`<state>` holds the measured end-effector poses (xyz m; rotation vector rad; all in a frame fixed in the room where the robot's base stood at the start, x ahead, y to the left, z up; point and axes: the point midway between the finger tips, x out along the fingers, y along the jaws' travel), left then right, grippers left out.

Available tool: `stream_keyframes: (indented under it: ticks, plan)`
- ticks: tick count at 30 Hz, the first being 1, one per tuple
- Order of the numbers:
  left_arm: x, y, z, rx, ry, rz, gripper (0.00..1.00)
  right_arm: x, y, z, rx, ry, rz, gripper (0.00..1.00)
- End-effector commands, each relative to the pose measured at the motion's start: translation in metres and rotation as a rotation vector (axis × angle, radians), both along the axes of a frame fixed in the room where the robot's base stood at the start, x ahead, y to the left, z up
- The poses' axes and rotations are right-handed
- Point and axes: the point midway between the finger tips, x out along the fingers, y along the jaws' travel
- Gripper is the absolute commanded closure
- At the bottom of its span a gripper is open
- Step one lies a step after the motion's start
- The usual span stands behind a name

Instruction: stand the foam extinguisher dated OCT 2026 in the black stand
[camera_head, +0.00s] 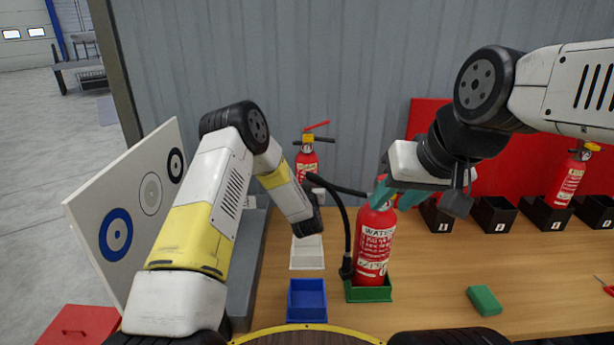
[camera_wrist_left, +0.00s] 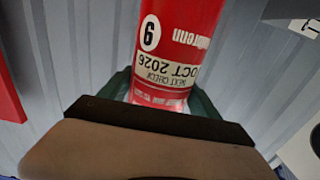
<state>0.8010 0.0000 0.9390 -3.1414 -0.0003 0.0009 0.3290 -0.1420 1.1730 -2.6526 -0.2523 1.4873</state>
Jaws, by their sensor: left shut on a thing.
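My left gripper (camera_wrist_left: 160,95) is shut around a red extinguisher (camera_wrist_left: 180,45) whose label reads OCT 2026, upside down in the left wrist view. In the head view this extinguisher (camera_head: 307,162) is upright behind my left wrist, which hides its lower part; its type cannot be read. My right gripper (camera_head: 384,192) is at the top of a red extinguisher marked WATER (camera_head: 374,245), which stands in a green stand (camera_head: 370,294). Whether its fingers grip the neck is unclear. Several black boxes (camera_head: 436,217) line the back right; I cannot tell whether one is the black stand.
A white stand (camera_head: 307,262) and a blue stand (camera_head: 307,301) are left of the green one. A green block (camera_head: 484,300) lies front right. Another extinguisher (camera_head: 568,183) is in a black box. A target board (camera_head: 145,205) rises left. The middle right table is clear.

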Motion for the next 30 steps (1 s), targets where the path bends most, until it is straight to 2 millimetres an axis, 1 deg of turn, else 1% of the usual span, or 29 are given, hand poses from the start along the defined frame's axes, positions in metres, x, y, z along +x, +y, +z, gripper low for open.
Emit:
stream_keyframes:
  ticks: [1,4,30]
  plan:
    - [0.002,-0.001,0.007,-0.002,-0.015,0.001,1.00,0.000,0.000,0.000,0.000,0.000,0.000,0.64]
    - [0.002,-0.001,0.006,-0.002,-0.015,0.001,1.00,0.000,0.000,0.000,0.000,0.000,0.000,0.64]
    - [0.002,-0.001,-0.011,-0.003,-0.015,0.001,1.00,0.000,0.000,0.000,0.000,0.000,0.000,0.64]
